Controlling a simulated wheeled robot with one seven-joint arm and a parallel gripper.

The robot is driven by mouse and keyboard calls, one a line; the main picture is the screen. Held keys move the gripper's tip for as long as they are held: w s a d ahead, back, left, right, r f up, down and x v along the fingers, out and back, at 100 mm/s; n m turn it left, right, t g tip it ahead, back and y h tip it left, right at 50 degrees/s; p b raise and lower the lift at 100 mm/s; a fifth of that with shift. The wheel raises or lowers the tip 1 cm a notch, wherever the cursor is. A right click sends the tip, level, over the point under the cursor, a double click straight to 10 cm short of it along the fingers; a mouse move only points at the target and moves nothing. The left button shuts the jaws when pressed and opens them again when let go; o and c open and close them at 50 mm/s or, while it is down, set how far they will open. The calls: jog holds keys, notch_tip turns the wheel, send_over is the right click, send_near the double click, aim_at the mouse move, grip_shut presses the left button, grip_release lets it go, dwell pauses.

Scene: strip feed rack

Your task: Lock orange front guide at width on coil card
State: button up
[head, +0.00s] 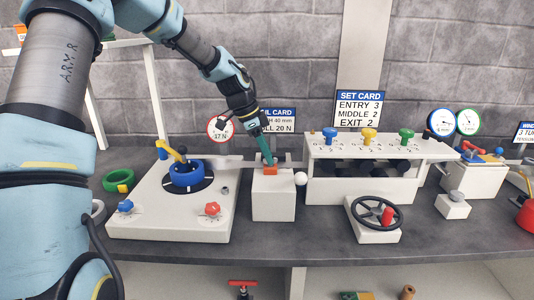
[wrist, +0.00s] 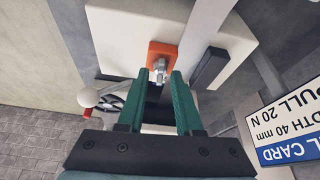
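The orange front guide (head: 270,171) sits on top of a white block in the middle of the bench, and it shows in the wrist view (wrist: 154,48). A silver screw or knob (wrist: 160,66) stands at its near edge in the wrist view. My gripper (head: 271,162) points down over the guide. In the wrist view its two teal fingers (wrist: 160,82) are apart, their tips close beside the silver knob; I cannot tell whether they touch it. The coil card (head: 282,118) stands behind, partly hidden by my arm; in the wrist view the card (wrist: 290,130) reads 40 mm, pull 20 N.
A white plate with a blue coil (head: 186,174) stands left of the block (head: 273,206). A white ball knob (head: 300,178) is at the block's right. The white rack (head: 360,190) and a black handwheel (head: 376,213) are further right. A dark bar (wrist: 208,68) stands beside the guide.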

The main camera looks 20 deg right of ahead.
jog(key=shift+o, duration=0.2)
jog(key=shift+r, duration=0.15)
jog(key=shift+w+a+r, duration=0.15)
jog(key=shift+a+r, duration=0.05)
jog(key=shift+r, duration=0.1)
jog(key=b+v, duration=0.2)
jog(key=v, duration=0.8)
jog(key=shift+d, duration=0.1)
jog(key=s+a+f+n+t+y, duration=0.1)
jog(key=s+a+f+n, duration=0.3)
jog(key=a+n, duration=0.3)
jog(key=s+a+f+n+t+y, duration=0.1)
jog(key=s+a+f+n, duration=0.2)
jog(key=a+n, duration=0.4)
jog(key=s+a+f+n+t+y, duration=0.1)
jog(key=s+a+f+n, duration=0.3)
jog(key=a, duration=1.4)
jog(key=s+n+y, duration=0.1)
jog(key=s+n, duration=0.1)
jog(key=shift+f+n, duration=0.3)
jog(key=shift+n, duration=0.1)
